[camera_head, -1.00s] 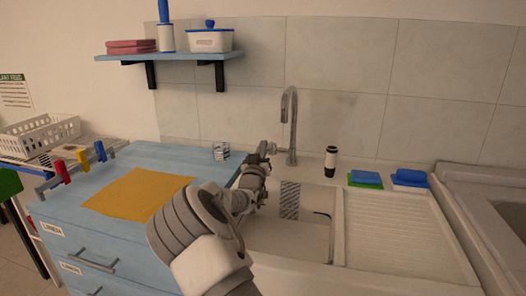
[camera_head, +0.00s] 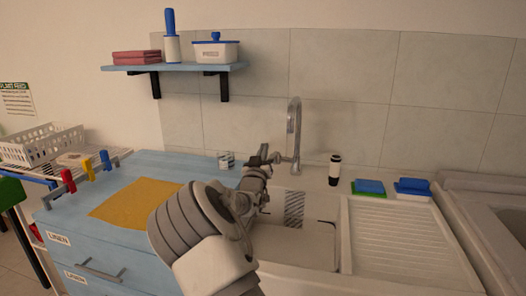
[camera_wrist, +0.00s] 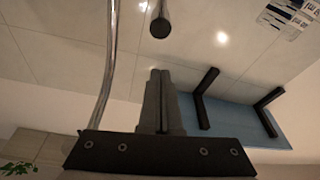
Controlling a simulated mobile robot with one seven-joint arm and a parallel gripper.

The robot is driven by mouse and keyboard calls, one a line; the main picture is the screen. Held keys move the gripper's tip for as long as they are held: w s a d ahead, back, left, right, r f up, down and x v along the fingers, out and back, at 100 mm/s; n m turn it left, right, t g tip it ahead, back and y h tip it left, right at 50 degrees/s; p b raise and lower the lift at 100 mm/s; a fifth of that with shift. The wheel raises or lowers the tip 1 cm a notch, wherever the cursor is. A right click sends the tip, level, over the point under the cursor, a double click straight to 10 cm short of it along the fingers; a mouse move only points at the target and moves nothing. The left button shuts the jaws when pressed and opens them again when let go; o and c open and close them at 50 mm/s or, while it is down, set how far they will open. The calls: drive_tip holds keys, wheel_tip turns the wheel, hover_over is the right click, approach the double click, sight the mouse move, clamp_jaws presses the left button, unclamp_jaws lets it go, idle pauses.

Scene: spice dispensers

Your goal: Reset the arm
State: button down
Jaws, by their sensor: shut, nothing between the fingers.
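My gripper (camera_head: 262,157) is at the end of my raised arm, over the left part of the sink (camera_head: 290,245) and close to the faucet (camera_head: 295,130) in the head view. In the wrist view my gripper (camera_wrist: 161,75) has its two dark fingers together with nothing between them. I cannot tell the exact gap between my gripper and the faucet.
A dark bottle (camera_head: 335,170) and two sponges (camera_head: 369,187) (camera_head: 412,186) sit behind the ribbed drainboard (camera_head: 405,240). A blue shelf (camera_head: 180,67) hangs above.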

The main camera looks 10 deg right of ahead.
drive_tip(key=s+d+f+m+g+y, duration=0.1)
drive_tip(key=s+f+g+y, duration=0.15)
drive_tip(key=s, duration=0.45)
drive_tip(key=s+d+f+m+g+y, duration=0.1)
drive_tip(key=s+d+m+g, duration=0.1)
drive_tip(key=s+g, duration=0.3)
drive_tip(key=s+a+r+n+g+y, duration=0.1)
drive_tip(key=s+n+g+y, duration=0.15)
drive_tip(key=s, duration=1.65)
drive_tip(key=s+r+n+g+y, duration=0.15)
drive_tip(key=s+g, duration=0.25)
drive_tip(key=s, duration=1.6)
wheel_tip(320, 180, up, 15)
drive_tip(key=p, duration=1.6)
drive_tip(key=shift+s+h, duration=0.2)
drive_tip(key=shift+h, duration=0.15)
